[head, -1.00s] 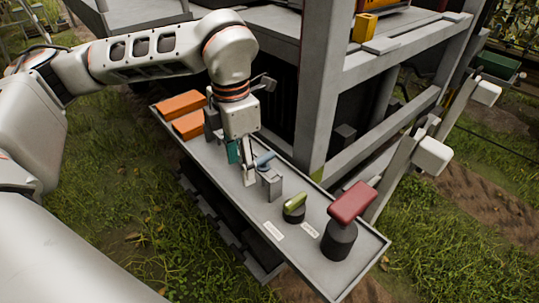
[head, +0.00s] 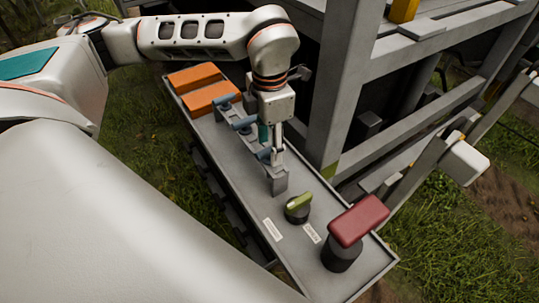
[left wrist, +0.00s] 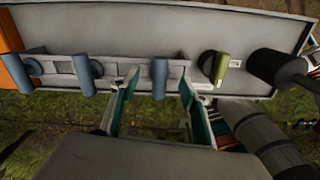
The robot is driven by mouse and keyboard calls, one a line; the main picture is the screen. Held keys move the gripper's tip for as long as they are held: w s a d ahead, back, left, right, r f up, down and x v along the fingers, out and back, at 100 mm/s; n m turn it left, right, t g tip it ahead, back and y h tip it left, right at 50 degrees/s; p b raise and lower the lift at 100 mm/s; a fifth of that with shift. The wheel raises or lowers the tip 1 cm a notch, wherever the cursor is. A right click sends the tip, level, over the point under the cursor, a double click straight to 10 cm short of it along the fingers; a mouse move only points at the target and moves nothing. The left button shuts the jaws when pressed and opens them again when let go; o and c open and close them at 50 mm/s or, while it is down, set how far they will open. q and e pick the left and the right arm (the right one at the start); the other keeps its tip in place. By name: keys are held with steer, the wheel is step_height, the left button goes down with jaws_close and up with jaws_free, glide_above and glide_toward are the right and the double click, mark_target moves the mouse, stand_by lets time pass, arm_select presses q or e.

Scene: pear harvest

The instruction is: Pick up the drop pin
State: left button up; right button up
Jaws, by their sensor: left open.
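Several blue pin-like handles stand in grey brackets in a row on a grey shelf (head: 235,190); I take the drop pin to be one of them. In the head view, a far blue handle (head: 226,101), a middle blue handle (head: 243,123) and a near blue handle (head: 264,154) show. My left gripper (head: 275,158) is at the near one and partly hides it. In the left wrist view, this near blue handle (left wrist: 160,70) lies between the spread fingertips of the open left gripper (left wrist: 160,85); contact cannot be told. My right gripper is out of view.
A green knob (head: 299,203) and a red-topped black button (head: 358,220) stand on the shelf's near end. Two orange blocks lie at its far end, one an orange block (head: 208,98). A grey frame post (head: 345,90) rises close to the right of my gripper.

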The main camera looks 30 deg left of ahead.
arm_select(q)
step_height(320, 180, down, 2)
steer(key=shift+f, duration=0.1)
jaws_close()
stand_by(0.5)
